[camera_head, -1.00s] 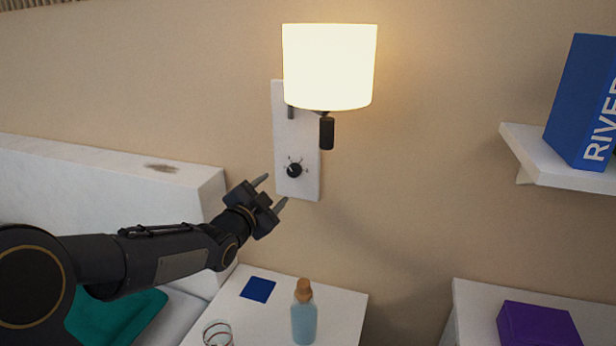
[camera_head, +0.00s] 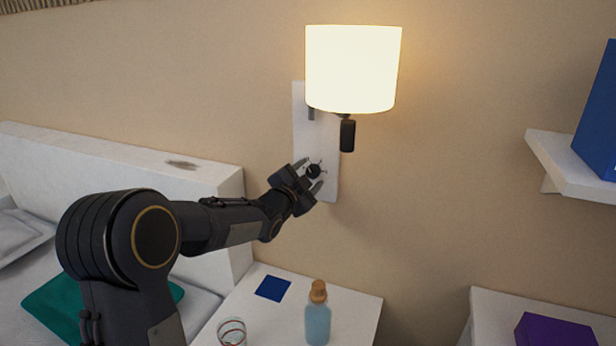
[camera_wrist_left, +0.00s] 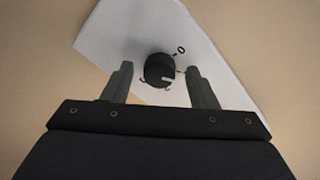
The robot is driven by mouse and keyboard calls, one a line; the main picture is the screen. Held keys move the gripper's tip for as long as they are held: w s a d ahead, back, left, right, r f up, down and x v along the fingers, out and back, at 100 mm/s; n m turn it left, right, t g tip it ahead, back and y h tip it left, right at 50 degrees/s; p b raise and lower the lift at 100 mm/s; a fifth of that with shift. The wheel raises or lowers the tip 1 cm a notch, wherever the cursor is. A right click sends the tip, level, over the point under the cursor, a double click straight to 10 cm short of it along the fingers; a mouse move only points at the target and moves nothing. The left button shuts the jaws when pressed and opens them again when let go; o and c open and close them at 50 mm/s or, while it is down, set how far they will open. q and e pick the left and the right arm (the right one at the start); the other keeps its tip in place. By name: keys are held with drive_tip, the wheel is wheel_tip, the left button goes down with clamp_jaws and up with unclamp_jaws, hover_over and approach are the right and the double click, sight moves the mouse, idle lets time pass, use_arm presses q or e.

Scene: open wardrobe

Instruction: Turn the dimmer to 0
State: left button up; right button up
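The black round dimmer knob (camera_head: 314,171) sits on a white wall plate (camera_head: 318,192) under the lit lamp (camera_head: 353,68). In the left wrist view the knob (camera_wrist_left: 159,68) has a pale pointer line on its lower right side, and a "0" mark shows on the plate above and right of it. My left gripper (camera_head: 311,177) is open, its fingertips on either side of the knob. In the left wrist view the fingers (camera_wrist_left: 160,78) stand apart from the knob with a gap on both sides. My right gripper is not in view.
Below stands a white bedside table (camera_head: 352,300) with a bottle (camera_head: 318,318), a blue square (camera_head: 273,288) and a glass (camera_head: 232,332). The bed's white headboard (camera_head: 120,158) is at left. A white shelf (camera_head: 570,165) is at right. The wall right of the plate is clear.

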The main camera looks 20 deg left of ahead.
use_arm(q)
drive_tip(key=c, duration=0.9)
drive_tip(key=shift+f+n+b, duration=0.3)
drive_tip(key=shift+n+b, duration=1)
drive_tip(key=shift+b, duration=0.15)
drive_tip(key=n+b, duration=0.3)
drive_tip(key=shift+n+t, duration=0.3)
drive_tip(key=n+b, duration=0.3)
drive_tip(key=n, duration=0.2)
drive_tip(key=shift+d+y+b, duration=0.1)
drive_tip(key=shift+y+b, duration=0.2)
drive_tip(key=shift+b, duration=0.05)
drive_tip(key=shift+n+b, duration=0.4)
drive_tip(key=shift+n, duration=0.2)
drive_tip(key=shift+r, duration=0.1)
drive_tip(key=o, duration=0.9)
drive_tip(key=shift+o, duration=0.2)
drive_tip(key=shift+s, duration=0.1)
